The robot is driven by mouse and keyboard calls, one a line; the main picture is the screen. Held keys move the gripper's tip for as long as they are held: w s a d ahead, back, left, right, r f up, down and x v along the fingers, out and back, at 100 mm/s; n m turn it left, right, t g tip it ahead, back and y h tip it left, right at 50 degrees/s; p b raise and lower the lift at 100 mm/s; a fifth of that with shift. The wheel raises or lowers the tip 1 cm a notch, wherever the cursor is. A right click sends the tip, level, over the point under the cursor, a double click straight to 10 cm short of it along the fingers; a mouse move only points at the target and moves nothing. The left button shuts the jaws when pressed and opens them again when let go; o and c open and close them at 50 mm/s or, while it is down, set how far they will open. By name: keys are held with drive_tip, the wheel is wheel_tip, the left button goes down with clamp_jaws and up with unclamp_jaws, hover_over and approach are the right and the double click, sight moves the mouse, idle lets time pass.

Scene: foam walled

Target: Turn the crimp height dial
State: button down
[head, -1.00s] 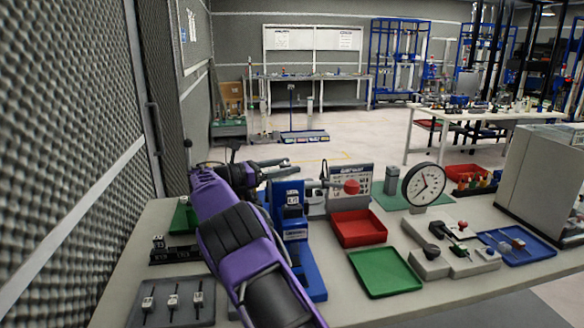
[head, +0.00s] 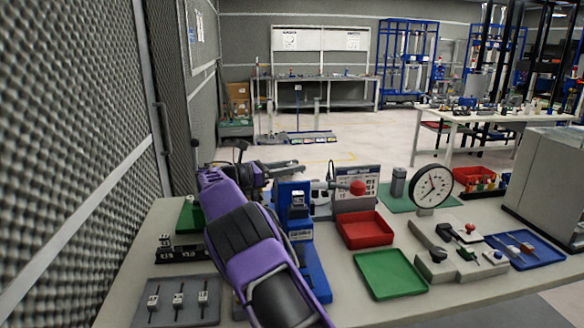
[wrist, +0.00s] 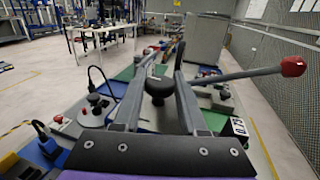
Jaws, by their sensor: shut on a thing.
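The blue crimp press (head: 318,275) stands on the bench, partly hidden behind my purple and black arm. My gripper (head: 290,167) is at the top of the press in the head view. In the wrist view my gripper (wrist: 163,65) has its two grey fingers on either side of a round black knob (wrist: 158,90), which looks like the crimp height dial, and is shut on it. The dial's markings cannot be read. A grey lever with a red ball (wrist: 293,66) sticks out beside the fingers; the ball also shows in the head view (head: 357,187).
A red tray (head: 364,230) and a green tray (head: 390,274) lie right of the press. A round gauge (head: 433,186) stands behind them. A grey board (head: 178,302) with small parts lies at front left. A foam wall (head: 60,150) runs close on the left.

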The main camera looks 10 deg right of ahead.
drive_tip(key=shift+n+t+y+b, duration=0.4)
drive_tip(key=shift+n+t+b, duration=0.3)
drive_tip(key=shift+t, duration=0.5)
drive_tip(key=shift+c, duration=2.3)
unclamp_jaws()
drive_tip(key=shift+a, duration=0.1)
drive_tip(key=p+v, duration=0.1)
drive_tip(key=v, duration=1.6)
